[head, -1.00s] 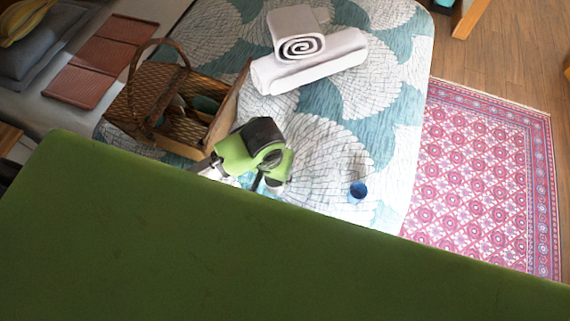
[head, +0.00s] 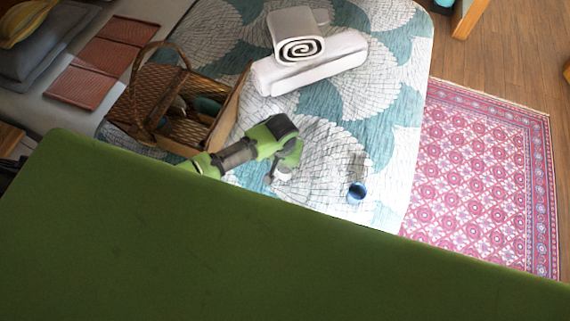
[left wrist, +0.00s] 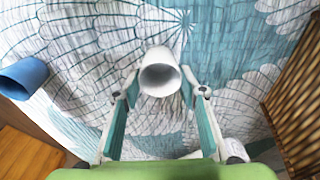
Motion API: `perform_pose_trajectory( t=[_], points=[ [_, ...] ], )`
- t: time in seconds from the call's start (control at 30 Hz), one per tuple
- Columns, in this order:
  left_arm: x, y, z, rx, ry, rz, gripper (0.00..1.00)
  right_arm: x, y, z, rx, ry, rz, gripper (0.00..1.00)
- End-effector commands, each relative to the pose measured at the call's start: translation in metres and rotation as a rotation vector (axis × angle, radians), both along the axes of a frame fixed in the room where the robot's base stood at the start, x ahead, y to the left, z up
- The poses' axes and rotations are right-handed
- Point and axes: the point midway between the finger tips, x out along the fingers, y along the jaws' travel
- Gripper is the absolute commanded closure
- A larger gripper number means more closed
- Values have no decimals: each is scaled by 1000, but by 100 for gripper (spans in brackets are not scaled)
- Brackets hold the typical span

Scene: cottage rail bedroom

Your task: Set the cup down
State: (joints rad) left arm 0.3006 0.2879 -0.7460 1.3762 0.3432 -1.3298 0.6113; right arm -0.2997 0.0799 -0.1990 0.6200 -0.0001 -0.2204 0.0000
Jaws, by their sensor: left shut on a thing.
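A white cup (left wrist: 159,74) is between the two fingers of my left gripper (left wrist: 160,92) in the left wrist view, its round mouth facing the camera. In the head view my left gripper (head: 282,172) is over the patterned bedspread (head: 330,150), with a little of the white cup (head: 284,176) showing under it. I cannot tell whether the cup touches the bedspread. My right gripper is not in view.
A wicker basket (head: 150,95) with things in it stands left of the gripper. Rolled white towels (head: 310,62) lie behind it. Bare bedspread lies between gripper and blue cup. A pink rug (head: 485,180) is on the floor beyond the bed's right edge.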

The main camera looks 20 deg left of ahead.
Motion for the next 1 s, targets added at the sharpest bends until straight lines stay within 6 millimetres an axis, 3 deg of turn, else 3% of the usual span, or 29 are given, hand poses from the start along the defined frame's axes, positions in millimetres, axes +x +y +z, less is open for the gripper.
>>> perform_pose_trajectory(
  t=[0.43,0.47,0.5,0.53,1.0],
  points=[
    [0,0,-8,-1,-2,0,84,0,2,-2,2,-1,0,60],
    [0,0,-8,-1,-2,0,59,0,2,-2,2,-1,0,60],
    [1,0,-8,-1,-2,0,49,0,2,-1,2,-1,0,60],
    [1,0,-8,-1,-2,0,45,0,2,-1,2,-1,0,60],
    [0,0,2,-1,-3,-1,45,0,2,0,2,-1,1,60]
  ],
)
